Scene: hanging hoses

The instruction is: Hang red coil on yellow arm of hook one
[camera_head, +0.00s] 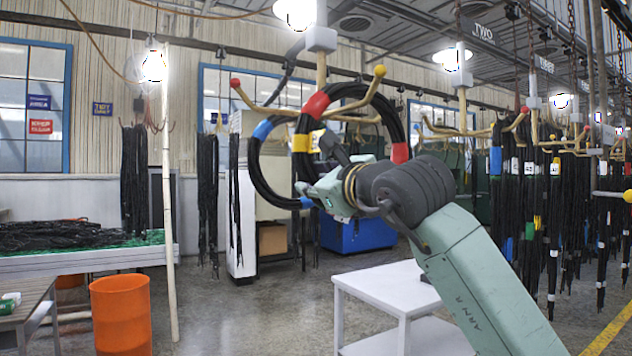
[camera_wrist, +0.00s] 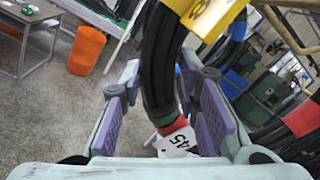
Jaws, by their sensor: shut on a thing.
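The red coil (camera_head: 401,153) is a black hose ring with red bands. It stands upright in the head view, its top beside the yellow-tipped arm (camera_head: 380,71) of the hook. I cannot tell whether it passes over that arm. My gripper (camera_head: 325,185) is at the ring's lower left. In the wrist view my gripper (camera_wrist: 165,105) is shut on the black hose, with a red band and a white "45" tag between the purple pads. A blue-banded coil (camera_head: 262,130) is close on the left, below the red-tipped arm (camera_head: 235,83). A yellow band (camera_head: 300,143) shows between them.
A white table (camera_head: 385,285) stands below my arm. An orange bin (camera_head: 121,315) and a pale post (camera_head: 168,190) are at the left. Many hoses hang from hooks on the right, by the "TWO" sign (camera_head: 483,32). Open floor lies at centre left.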

